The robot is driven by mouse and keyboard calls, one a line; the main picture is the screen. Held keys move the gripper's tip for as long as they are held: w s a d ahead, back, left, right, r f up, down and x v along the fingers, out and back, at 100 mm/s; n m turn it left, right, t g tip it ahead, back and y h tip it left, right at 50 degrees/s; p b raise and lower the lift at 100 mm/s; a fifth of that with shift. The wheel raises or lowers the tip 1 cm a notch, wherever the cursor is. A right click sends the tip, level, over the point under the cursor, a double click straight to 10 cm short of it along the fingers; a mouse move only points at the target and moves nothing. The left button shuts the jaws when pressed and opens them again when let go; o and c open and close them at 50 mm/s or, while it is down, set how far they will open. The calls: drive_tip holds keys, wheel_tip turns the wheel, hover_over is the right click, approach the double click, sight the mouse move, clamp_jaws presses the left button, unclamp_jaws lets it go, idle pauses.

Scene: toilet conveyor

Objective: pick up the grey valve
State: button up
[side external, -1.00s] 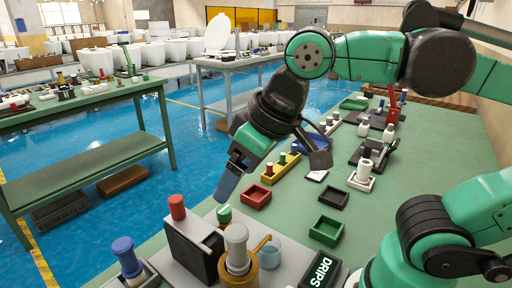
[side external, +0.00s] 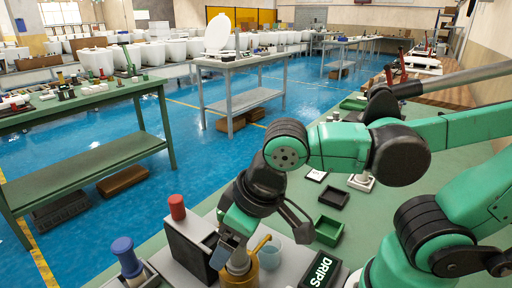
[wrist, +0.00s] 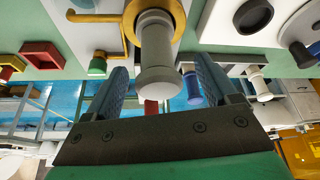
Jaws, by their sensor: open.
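The grey valve (wrist: 157,62) stands in a brass-coloured holder (wrist: 178,10) in the wrist view. In the side external view the holder (side external: 242,279) shows, and the valve is largely hidden behind my gripper (side external: 229,252). My gripper (wrist: 160,66) is open, with one blue-grey finger on each side of the valve in the wrist view. I cannot tell whether either finger touches it.
A red valve (side external: 177,207) stands on a dark box (side external: 185,246) close to my gripper. A blue valve (side external: 126,256) stands at lower left. A black DRIPS box (side external: 320,271) lies farther right.

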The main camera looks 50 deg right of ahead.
drive_tip(key=shift+x, duration=0.8)
clamp_jaws()
